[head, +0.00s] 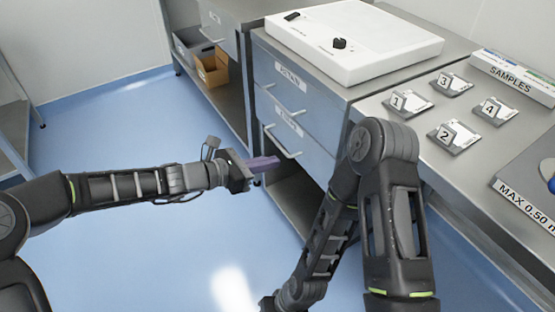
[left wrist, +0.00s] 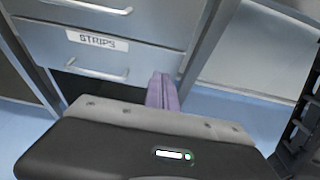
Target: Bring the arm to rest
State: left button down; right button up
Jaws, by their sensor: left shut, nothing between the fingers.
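My left arm comes in from the left in the head view and reaches out over the blue floor. My left gripper (head: 262,164) has purple fingers that are shut with nothing between them. It is in the air in front of the drawer cabinet (head: 316,152), below drawer-handle height. In the left wrist view the purple fingers (left wrist: 162,92) are together, in front of the cabinet with the drawer labelled STRIPS (left wrist: 97,40). My right arm bends down at the bench's front edge. Its gripper is not visible.
A steel bench carries a white flat device (head: 354,45), several numbered cards (head: 455,135) and a SAMPLES box (head: 512,78). Grey and orange bins (head: 212,70) sit on a low shelf at the back. The drawers look shut. The floor at left is clear.

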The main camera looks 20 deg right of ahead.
dwell(0.5)
pick_arm(q)
jog(key=s+a+f+m+y, duration=0.3)
jog(key=s+a+f+m, duration=0.25)
jog(key=f, duration=0.35)
jog(key=s+a+f+m+g+y, duration=0.1)
jog(key=s+a+f+m+y, duration=0.2)
jog(key=s+a+f+m, duration=0.45)
jog(key=s+a+f+m+y, duration=0.3)
jog(key=s+a+f, duration=0.15)
jog(key=f, duration=0.65)
jog(key=s+a+f+m+g, duration=0.25)
jog(key=s+a, duration=0.25)
jog(key=s, duration=0.4)
notch_tip(320, 180, up, 14)
jog(key=a+y+p, duration=0.1)
jog(key=p, duration=1.3)
jog(key=shift+s+t+p, duration=0.35)
jog(key=shift+s+p, duration=0.05)
jog(key=shift+s, duration=0.05)
jog(key=shift+f+m, duration=0.1)
jog(key=shift+m, duration=0.15)
